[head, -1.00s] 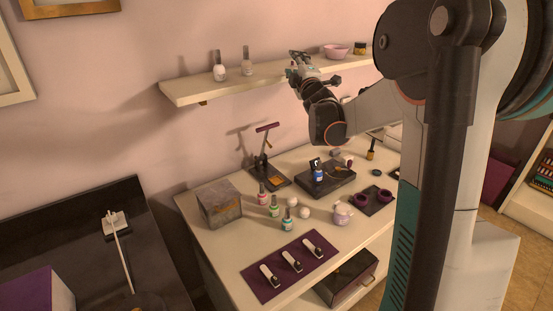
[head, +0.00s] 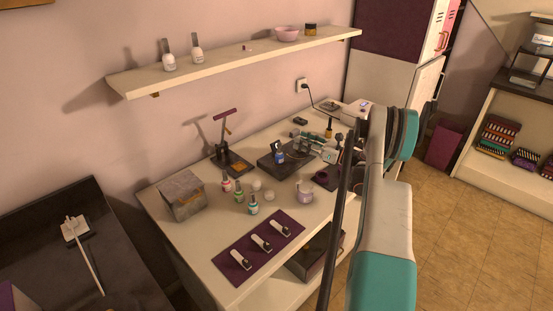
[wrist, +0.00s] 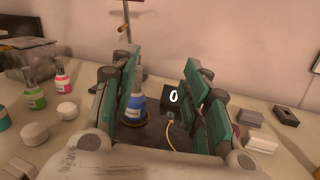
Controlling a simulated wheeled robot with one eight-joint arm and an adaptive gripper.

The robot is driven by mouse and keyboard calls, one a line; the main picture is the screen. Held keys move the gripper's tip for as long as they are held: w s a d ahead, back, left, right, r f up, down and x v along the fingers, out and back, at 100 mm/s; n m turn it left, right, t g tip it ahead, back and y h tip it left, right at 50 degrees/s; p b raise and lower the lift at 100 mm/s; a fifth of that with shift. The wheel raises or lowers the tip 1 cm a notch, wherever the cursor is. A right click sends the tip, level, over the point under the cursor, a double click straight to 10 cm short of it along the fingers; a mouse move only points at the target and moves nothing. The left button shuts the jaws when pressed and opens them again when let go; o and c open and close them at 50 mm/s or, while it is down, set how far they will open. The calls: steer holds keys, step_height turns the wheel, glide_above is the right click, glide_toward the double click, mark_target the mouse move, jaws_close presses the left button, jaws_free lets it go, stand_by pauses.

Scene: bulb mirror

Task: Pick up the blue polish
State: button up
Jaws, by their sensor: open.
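The blue polish (head: 281,157) is a small blue bottle standing upright on a dark block (head: 268,165) on the cream table. In the wrist view the blue polish (wrist: 137,106) shows beyond my left finger, which partly covers it. My gripper (wrist: 165,80) is open and empty, its teal-padded fingers spread. In the head view my gripper (head: 308,143) is low over the table, just right of the bottle. I cannot tell whether a finger touches it.
Pink (head: 226,184), green (head: 239,194) and teal (head: 253,206) bottles stand nearer the front. A grey box (head: 181,194) is at left, and a purple-topped stand (head: 229,150) is behind. A small black display (wrist: 174,97) and yellow cable (wrist: 176,139) are between my fingers.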

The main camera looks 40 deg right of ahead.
steer(key=n+g, duration=0.1)
steer(key=n, duration=0.1)
glide_toward(280, 153)
steer(key=d, duration=0.1)
steer(key=s+d, duration=0.1)
steer(key=d, duration=0.1)
steer(key=shift+s+f+y, duration=0.3)
steer(key=shift+s+f, duration=0.05)
steer(key=shift+s, duration=0.05)
steer(key=shift+w+a+f, duration=0.2)
steer(key=shift+a, duration=0.1)
steer(key=b+x, duration=0.3)
steer(key=x, duration=1)
steer(key=shift+s+a+f, duration=0.1)
steer(key=shift+a+f, duration=0.05)
steer(key=c, duration=0.9)
